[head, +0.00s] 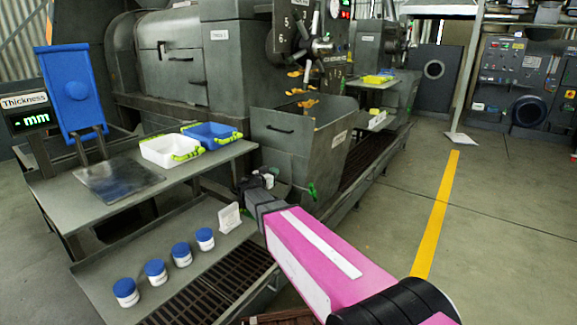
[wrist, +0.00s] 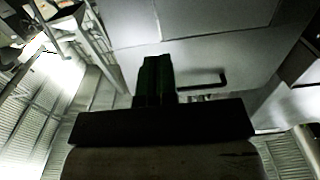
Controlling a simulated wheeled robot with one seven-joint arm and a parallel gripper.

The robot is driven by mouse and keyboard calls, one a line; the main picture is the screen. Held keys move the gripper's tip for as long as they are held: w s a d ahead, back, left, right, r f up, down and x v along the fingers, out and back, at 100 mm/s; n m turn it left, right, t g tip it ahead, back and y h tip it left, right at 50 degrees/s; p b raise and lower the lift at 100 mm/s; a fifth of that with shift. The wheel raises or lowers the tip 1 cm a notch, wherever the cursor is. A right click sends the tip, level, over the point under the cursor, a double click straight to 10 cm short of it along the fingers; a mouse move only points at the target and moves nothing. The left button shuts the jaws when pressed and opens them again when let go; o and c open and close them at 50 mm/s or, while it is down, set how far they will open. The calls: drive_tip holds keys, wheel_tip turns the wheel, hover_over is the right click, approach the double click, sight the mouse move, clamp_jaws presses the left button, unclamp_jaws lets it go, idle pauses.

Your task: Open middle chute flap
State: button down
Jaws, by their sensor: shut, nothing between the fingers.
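A grey metal chute box (head: 337,140) stands at the middle of the head view, below the machine's round end plate. Its left panel (head: 283,150) carries a black bar handle (head: 281,128). I cannot tell which part is the middle chute flap. My gripper (head: 246,184) is in front of and below that panel, small and dark in the head view. In the wrist view my gripper (wrist: 155,78) has its dark fingers together, with nothing between them. A grey panel with a black handle (wrist: 203,82) shows beyond and to the right of the fingers, apparently apart from them.
A table (head: 120,205) at left holds a white tray (head: 168,152), a blue tray (head: 210,135) and a metal plate (head: 117,179). Several blue-capped jars (head: 181,254) stand on the lower shelf. Open floor lies right, around the yellow line (head: 437,215).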

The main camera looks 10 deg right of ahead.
sight(290, 162)
drive_tip(key=x, duration=1)
drive_tip(key=shift+f, duration=0.1)
idle(0.3)
